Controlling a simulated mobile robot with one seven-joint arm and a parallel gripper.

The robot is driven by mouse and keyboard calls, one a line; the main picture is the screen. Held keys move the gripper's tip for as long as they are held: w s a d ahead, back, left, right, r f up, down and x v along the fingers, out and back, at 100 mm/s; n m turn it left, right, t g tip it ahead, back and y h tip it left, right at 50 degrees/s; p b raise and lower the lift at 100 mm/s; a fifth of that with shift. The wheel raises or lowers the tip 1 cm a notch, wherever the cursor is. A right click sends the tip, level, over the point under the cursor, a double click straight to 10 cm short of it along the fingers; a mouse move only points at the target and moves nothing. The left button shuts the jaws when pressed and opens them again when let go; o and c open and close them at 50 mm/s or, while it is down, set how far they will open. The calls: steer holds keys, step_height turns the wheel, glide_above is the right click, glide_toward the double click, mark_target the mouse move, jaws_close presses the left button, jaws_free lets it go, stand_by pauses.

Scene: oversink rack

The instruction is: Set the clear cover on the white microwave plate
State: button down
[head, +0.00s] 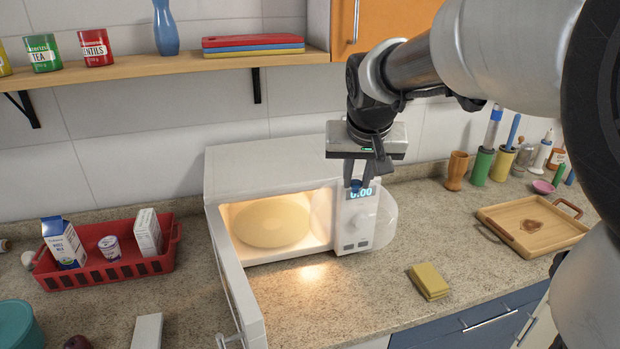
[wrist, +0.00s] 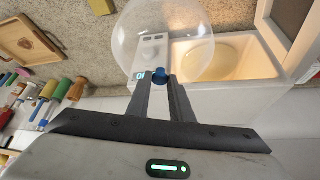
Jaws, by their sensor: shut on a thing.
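The clear cover (head: 384,222) is a see-through dome with a blue knob (wrist: 160,75). My gripper (head: 357,183) is shut on that knob, and the dome hangs in front of the microwave's control panel, overlapping the right of its opening in the head view. The cover also shows in the wrist view (wrist: 158,22). The microwave plate (head: 270,222) lies inside the lit microwave (head: 265,165), left of the cover, and looks yellowish under the lamp. It also shows in the wrist view (wrist: 208,68). Nothing is seen on the plate.
The microwave door (head: 236,290) stands open at the left, towards the front. A red basket (head: 105,270) with cartons is further left. A yellow sponge (head: 429,281) and a wooden tray (head: 490,215) lie to the right. A shelf (head: 150,68) runs above. The counter before the opening is clear.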

step_height(320, 180, down, 22)
steer(key=b, duration=0.3)
steer(key=shift+f, duration=0.1)
steer(key=shift+f+b, duration=0.15)
steer(key=shift+b, duration=0.25)
steer(key=c, duration=1.6)
jaws_free()
steer(key=shift+o, duration=0.2)
